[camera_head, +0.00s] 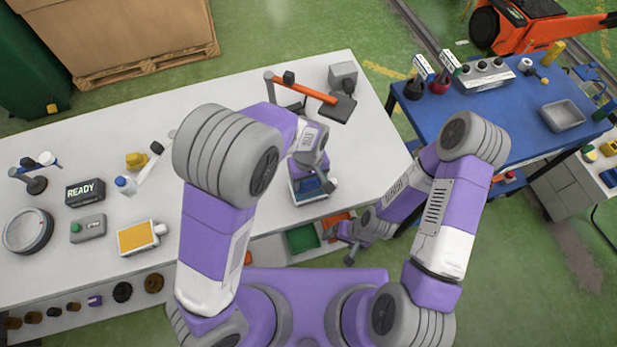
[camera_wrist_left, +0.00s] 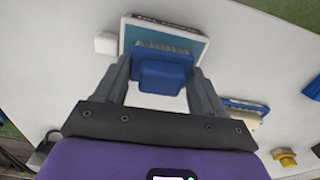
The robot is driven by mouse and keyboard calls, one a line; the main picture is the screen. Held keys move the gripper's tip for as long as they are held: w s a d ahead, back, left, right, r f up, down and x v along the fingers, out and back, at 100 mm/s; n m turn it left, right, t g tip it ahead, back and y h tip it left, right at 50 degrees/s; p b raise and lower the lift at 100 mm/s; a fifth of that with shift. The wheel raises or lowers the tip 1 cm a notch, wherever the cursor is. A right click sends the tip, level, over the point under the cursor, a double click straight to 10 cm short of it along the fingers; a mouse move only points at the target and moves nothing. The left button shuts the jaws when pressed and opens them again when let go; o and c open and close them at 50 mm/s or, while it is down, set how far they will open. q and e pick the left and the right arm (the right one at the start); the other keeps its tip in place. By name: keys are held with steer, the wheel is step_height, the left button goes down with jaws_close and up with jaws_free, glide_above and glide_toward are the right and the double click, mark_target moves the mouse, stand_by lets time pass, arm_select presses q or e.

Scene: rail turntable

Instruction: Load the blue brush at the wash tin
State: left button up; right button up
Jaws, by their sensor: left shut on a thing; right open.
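My left gripper (camera_head: 312,184) is over the wash tin (camera_head: 313,201), a pale-rimmed square tin with a blue-teal inside, near the front edge of the white table. In the left wrist view, the left gripper (camera_wrist_left: 163,82) is shut on the blue brush (camera_wrist_left: 162,76), with its bristle end toward the tin. The tin's white rim also shows in that view (camera_wrist_left: 205,47). I cannot tell whether the bristles touch the teal surface. The brush is mostly hidden by my gripper in the head view. My right gripper (camera_head: 351,244) is open and empty beside the table's front edge.
On the white table (camera_head: 240,235) stand an orange-armed stand (camera_head: 305,90), a READY box (camera_head: 85,192), a yellow-topped block (camera_head: 139,237) and a round grey dish (camera_head: 28,231). A blue table (camera_head: 490,115) stands at right.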

arm_select(q)
steer(key=shift+f, duration=0.1)
step_height(320, 180, up, 7)
steer(key=p, duration=0.6)
stand_by(1.0)
